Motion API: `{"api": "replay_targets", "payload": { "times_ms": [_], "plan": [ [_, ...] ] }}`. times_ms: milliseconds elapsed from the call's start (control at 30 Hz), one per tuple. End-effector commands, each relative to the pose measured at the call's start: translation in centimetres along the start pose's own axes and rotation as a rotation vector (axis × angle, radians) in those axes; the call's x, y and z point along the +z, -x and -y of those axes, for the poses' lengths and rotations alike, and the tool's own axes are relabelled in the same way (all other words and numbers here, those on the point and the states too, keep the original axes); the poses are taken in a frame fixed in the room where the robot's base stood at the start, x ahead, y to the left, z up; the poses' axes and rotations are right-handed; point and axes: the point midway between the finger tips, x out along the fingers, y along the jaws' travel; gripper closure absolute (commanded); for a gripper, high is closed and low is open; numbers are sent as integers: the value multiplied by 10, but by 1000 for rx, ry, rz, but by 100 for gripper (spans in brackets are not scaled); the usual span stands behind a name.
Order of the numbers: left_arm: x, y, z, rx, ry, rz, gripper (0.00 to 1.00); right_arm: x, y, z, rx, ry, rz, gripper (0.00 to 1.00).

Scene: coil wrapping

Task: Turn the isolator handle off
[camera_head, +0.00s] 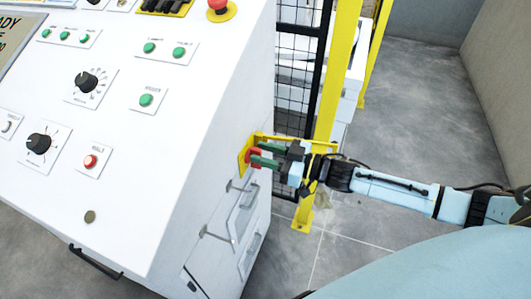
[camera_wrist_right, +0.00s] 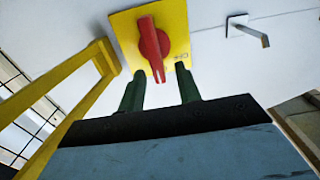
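The isolator handle (camera_wrist_right: 153,48) is red and sits on a yellow plate (camera_wrist_right: 181,28) in the right wrist view. It points nearly straight up and down in that view, its narrow end down. In the head view the red handle (camera_head: 254,158) is on the side of the white cabinet, partly hidden by a finger. My right gripper (camera_head: 264,154) reaches it from the right with its green fingers apart. In the wrist view the right gripper (camera_wrist_right: 159,73) has one finger on each side of the handle's lower end, with gaps showing. My left gripper is not in view.
The white control cabinet (camera_head: 150,190) carries buttons and knobs on its sloped top. A yellow post (camera_head: 338,70) and black mesh fence (camera_head: 300,60) stand close by my right gripper. A metal latch handle (camera_wrist_right: 250,32) juts out beside the plate. Grey floor is clear at right.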

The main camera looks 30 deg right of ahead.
Motion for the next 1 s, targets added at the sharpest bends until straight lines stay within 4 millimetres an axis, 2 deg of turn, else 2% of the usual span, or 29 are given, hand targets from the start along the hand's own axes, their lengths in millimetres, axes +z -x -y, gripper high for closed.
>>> {"api": "replay_targets", "payload": {
  "times_ms": [167, 400, 433, 767, 1000],
  "plan": [
    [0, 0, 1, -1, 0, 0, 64, 0, 0, 0, 0, 0, 0, 66],
    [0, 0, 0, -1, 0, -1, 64, 0, 0, 0, 0, 0, 0, 98],
    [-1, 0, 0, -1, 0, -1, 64, 0, 0, 0, 0, 0, 0, 100],
    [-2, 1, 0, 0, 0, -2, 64, 0, 0, 1, 0, 23, 0, 100],
    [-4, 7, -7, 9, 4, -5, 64, -1, 0, 4, 1, 139, -1, 100]
  ]
}}
